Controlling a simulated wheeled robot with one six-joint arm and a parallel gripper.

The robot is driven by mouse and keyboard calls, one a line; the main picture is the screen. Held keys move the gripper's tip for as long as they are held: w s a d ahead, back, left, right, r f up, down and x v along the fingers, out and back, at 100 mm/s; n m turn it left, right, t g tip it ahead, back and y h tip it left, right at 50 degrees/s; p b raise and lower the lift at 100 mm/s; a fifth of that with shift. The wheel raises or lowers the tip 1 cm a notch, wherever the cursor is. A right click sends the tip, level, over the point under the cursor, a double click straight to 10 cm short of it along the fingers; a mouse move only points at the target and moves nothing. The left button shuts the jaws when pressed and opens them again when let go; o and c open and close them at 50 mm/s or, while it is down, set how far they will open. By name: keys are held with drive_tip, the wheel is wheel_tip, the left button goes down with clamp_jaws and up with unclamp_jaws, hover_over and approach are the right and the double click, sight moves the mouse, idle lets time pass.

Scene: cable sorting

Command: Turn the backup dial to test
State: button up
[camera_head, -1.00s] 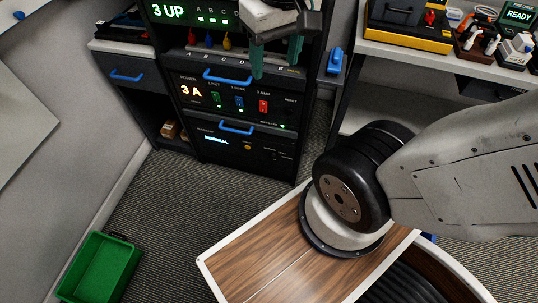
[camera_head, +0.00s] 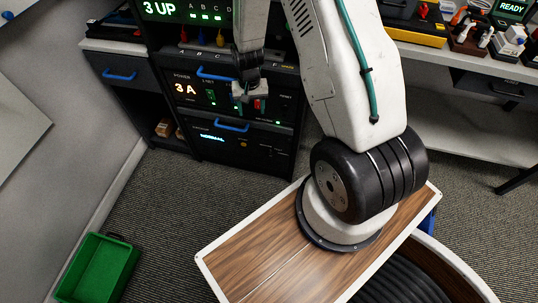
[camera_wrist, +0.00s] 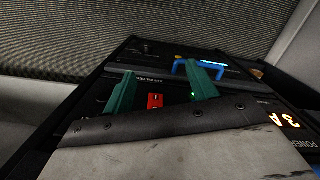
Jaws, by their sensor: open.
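The backup panel (camera_head: 220,153) is the lowest black unit of the rack, with a lit display (camera_head: 212,138) reading NORMAL. A small amber light or button (camera_head: 243,144) sits right of the display. A dark, small feature to its right may be the dial; its setting is too small to read. In the wrist view the panel (camera_wrist: 160,55) lies beyond my fingertips, with a dark round shape (camera_wrist: 147,47) on it. My gripper (camera_head: 248,95) is open and empty, in front of the 3 A power panel above. Its green fingers (camera_wrist: 163,85) are spread, with a red switch between them in view.
Blue drawer-type handles (camera_head: 231,126) stick out from the rack, one right above the display. The power panel has a red switch (camera_wrist: 155,101). A green bin (camera_head: 97,268) stands on the floor at left. A shelf with tools (camera_head: 475,55) is at right.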

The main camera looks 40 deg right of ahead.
wheel_tip(320, 180, down, 15)
drive_tip(key=s+d+m, duration=0.2)
drive_tip(key=m+t+h, duration=0.3)
drive_tip(key=m+t, duration=0.1)
drive_tip(key=t, duration=0.1)
approach(268, 155)
drive_tip(key=f, duration=0.1)
drive_tip(key=x, duration=0.8)
drive_tip(key=shift+w+d+r, duration=0.15)
drive_tip(key=shift+w+r, duration=0.05)
